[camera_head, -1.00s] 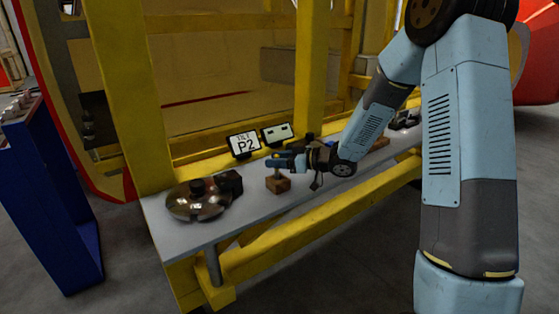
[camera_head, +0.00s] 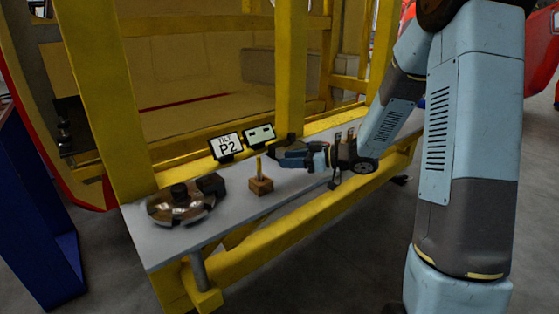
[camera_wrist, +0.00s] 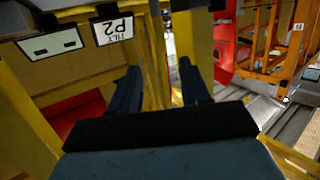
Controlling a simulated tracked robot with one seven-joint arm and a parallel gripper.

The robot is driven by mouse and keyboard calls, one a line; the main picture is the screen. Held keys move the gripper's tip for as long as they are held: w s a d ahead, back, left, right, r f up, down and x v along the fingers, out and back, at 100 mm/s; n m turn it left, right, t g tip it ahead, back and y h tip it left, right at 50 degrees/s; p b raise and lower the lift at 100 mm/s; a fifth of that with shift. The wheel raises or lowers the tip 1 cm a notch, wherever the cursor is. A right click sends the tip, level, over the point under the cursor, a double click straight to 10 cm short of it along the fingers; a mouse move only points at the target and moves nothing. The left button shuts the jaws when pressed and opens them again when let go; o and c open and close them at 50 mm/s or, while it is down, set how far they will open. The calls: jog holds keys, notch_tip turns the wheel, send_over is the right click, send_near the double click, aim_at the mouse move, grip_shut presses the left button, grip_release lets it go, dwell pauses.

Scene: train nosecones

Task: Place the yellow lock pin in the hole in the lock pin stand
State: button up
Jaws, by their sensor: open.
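The yellow lock pin (camera_head: 259,166) stands upright in the top of the small brown block that is the lock pin stand (camera_head: 261,186), on the grey shelf. My gripper (camera_head: 280,156) is just to the right of the pin, apart from it, pointing left. In the wrist view its two dark fingers (camera_wrist: 160,78) are spread with nothing between them. The pin and stand cannot be made out in the wrist view.
A round metal part (camera_head: 180,206) with dark pieces lies at the shelf's left end. The "TILT P2" sign (camera_head: 226,147) and another plate (camera_head: 258,135) stand behind the stand. Yellow frame posts (camera_head: 291,70) rise behind the shelf (camera_head: 228,215).

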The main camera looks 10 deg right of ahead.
jog(key=w+d+r+m+t+h, duration=0.2)
jog(key=d+r+m+t+h, duration=0.2)
jog(key=d+r+t+h, duration=0.3)
jog(key=s+d+r+m+h, duration=0.4)
jog(key=s+d+r+h, duration=0.2)
jog(key=r+h, duration=0.1)
jog(key=s+m+g, duration=0.5)
jog(key=s+g, duration=0.2)
jog(key=s, duration=1.9)
jog(key=shift+s+a+r+m, duration=0.15)
jog(key=shift+a+m, duration=0.1)
jog(key=shift+m, duration=0.05)
